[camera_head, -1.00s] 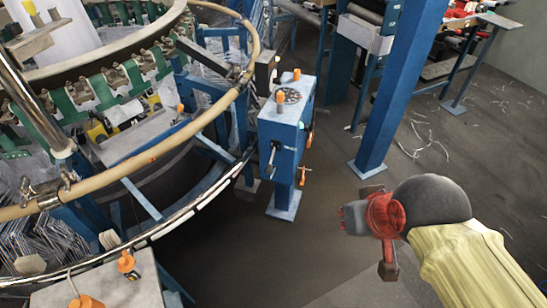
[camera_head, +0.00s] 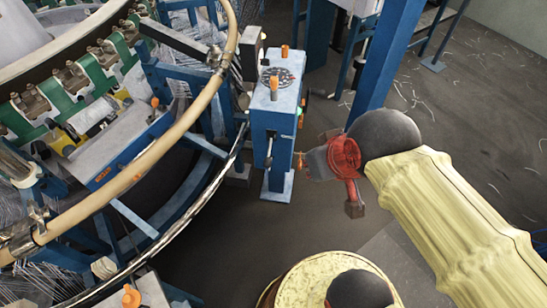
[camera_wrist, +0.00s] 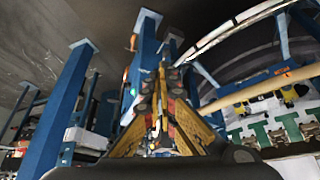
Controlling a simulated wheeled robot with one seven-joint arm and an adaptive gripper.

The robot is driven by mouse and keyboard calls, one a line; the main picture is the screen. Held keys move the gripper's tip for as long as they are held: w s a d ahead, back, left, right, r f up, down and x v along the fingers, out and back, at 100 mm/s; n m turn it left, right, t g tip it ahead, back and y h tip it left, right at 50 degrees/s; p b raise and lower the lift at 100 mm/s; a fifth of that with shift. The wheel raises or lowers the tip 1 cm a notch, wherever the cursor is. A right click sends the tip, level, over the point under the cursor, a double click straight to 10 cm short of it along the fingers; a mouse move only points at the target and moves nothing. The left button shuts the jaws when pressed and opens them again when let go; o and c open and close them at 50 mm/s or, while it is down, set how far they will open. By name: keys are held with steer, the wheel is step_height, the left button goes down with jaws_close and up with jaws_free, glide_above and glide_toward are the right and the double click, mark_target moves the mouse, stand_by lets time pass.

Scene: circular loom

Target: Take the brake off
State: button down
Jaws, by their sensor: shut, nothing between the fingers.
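A blue control post (camera_head: 270,125) stands beside the circular loom, with a round dial (camera_head: 280,74) and orange-capped knobs (camera_head: 274,86) on its top. Which of these is the brake, I cannot tell. My gripper (camera_head: 308,168) is shut and empty, close to the right of the post at the orange handle; contact is unclear. In the wrist view my shut fingers (camera_wrist: 162,70) overlap the blue post (camera_wrist: 145,58).
The loom's curved tan rail (camera_head: 190,115) fills the left. A blue column (camera_head: 385,55) rises behind my arm. A round yellowish top (camera_head: 300,278) at the bottom belongs to my body. Bare floor (camera_head: 215,255) lies in front of the post.

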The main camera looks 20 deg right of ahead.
steer(key=w+a+f+m+g+y+p, duration=0.1)
steer(key=w+a+f+m+g+y, duration=0.15)
steer(key=w+f+y, duration=0.45)
steer(key=w+a+f+m+g+y, duration=0.1)
steer(key=w+a+f+m+y, duration=0.2)
steer(key=w+f, duration=0.7)
steer(key=w+d+f+m+t, duration=0.3)
steer(key=d+f+m+t, duration=0.2)
steer(key=f, duration=0.6)
steer(key=w+d+f+m+t+p, duration=0.1)
steer(key=w+d+f+m+t, duration=0.3)
steer(key=d+f, duration=0.6)
steer(key=shift+d+f+m+t+h, duration=0.2)
steer(key=shift+f+m+t+h, duration=0.1)
steer(key=shift+f+m+t, duration=0.25)
steer(key=shift+w+a+r, duration=0.1)
steer(key=shift+w+r, duration=0.05)
